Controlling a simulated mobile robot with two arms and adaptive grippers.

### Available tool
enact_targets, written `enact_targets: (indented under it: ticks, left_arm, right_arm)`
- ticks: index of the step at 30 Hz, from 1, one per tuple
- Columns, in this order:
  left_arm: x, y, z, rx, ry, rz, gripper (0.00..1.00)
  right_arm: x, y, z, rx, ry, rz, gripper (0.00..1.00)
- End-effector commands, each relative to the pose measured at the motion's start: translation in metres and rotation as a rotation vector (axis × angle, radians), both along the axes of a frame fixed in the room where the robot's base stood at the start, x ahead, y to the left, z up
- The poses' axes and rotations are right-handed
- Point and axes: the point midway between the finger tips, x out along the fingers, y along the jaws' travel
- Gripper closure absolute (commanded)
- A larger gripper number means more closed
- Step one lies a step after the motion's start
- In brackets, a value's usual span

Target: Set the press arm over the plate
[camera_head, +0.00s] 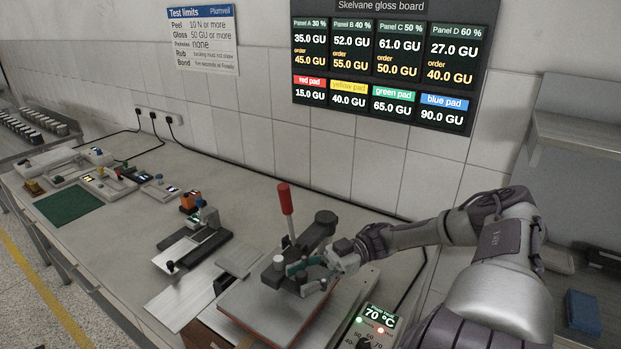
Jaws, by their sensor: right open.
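The press stands at the front of the bench. Its dark press arm (312,236) runs from a round post at the back toward a grey-capped end (279,262). A lever with a red handle (286,199) stands up from it. The arm's front end shows above the pale plate (262,312), which has a reddish rim. My right gripper (298,277) reaches in from the right, its teal-tipped fingers open beside the arm's front end. I cannot tell whether they touch it. The gripper hides part of the press. My left gripper is not in view.
A control box (375,325) reading 70 °C stands right of the plate. A small test stand (196,238) and flat sheets lie to the left. A green mat (68,206) and small fixtures are farther left. A gloss board (386,63) hangs on the wall.

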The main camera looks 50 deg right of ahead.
Motion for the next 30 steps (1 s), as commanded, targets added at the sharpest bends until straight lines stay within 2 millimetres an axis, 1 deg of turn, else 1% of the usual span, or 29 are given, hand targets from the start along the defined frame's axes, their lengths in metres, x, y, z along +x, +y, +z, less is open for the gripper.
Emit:
enact_targets:
  ticks: [2,5,12,15,18,21,24,30]
  left_arm:
    - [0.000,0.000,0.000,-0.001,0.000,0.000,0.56]
    - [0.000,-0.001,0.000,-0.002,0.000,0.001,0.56]
    - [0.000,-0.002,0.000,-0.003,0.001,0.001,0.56]
    - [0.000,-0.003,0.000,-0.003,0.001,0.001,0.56]
    - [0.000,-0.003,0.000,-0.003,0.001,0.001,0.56]
    - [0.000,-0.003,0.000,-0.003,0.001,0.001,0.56]
    - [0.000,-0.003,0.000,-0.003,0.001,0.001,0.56]
    - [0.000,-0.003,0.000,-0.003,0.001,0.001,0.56]
  right_arm:
    - [-0.002,-0.005,0.000,-0.001,0.000,-0.001,0.48]
    - [-0.007,-0.019,-0.001,-0.003,0.001,-0.002,0.48]
    - [-0.026,-0.068,-0.001,-0.003,0.000,-0.006,0.48]
    - [-0.033,-0.086,-0.001,-0.002,-0.002,-0.005,0.48]
    - [-0.038,-0.099,0.000,-0.001,-0.003,-0.004,0.48]
    - [-0.042,-0.107,0.000,-0.001,-0.002,-0.003,0.48]
    - [-0.044,-0.111,0.000,0.000,0.000,-0.002,0.48]
    - [-0.045,-0.112,0.000,0.000,0.000,-0.001,0.48]
